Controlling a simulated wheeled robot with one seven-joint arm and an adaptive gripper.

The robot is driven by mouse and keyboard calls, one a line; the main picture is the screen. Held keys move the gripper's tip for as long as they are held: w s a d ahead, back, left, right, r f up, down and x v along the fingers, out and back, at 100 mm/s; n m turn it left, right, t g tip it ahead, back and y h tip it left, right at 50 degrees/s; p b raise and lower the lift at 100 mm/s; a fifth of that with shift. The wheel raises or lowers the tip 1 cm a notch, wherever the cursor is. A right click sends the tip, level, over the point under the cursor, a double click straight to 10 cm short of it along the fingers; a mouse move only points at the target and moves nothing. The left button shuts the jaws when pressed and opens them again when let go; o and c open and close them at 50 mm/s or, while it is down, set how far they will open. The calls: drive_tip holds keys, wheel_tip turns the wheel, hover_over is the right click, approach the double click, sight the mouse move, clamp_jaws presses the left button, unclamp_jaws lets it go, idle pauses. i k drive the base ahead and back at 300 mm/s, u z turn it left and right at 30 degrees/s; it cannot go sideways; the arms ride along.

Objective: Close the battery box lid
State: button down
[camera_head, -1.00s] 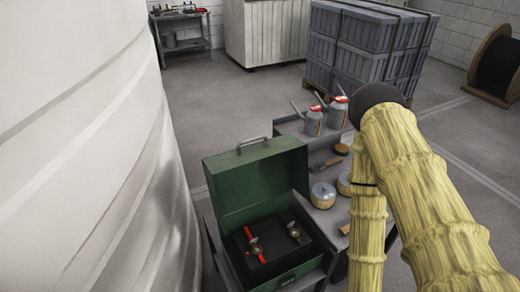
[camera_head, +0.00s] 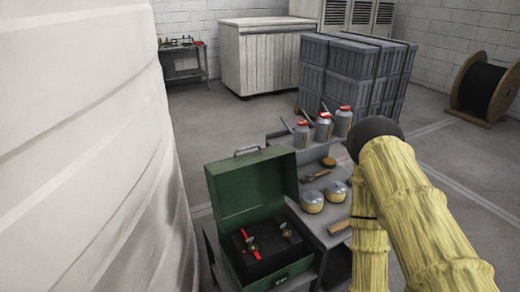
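The green battery box (camera_head: 283,279) stands on a low stand in the lower middle of the head view. Its green lid (camera_head: 247,187) is raised upright at the back, with a metal handle (camera_head: 247,151) on its top edge. Inside the box sits a black battery (camera_head: 262,249) with two terminal clamps, one with a red part. My arm, in a yellow cover, fills the right side of the view, to the right of the box. My gripper does not show in this view.
A grey bench beside the box holds several oil cans (camera_head: 323,127), two round tins (camera_head: 312,202) and brushes (camera_head: 338,227). A large pale cylinder (camera_head: 90,150) fills the left. Stacked grey crates (camera_head: 350,75) and a cable reel (camera_head: 485,90) stand behind on open floor.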

sight(236, 184)
drive_tip(key=z, duration=1.2)
drive_tip(key=i, duration=0.75)
drive_tip(key=u, duration=1.5)
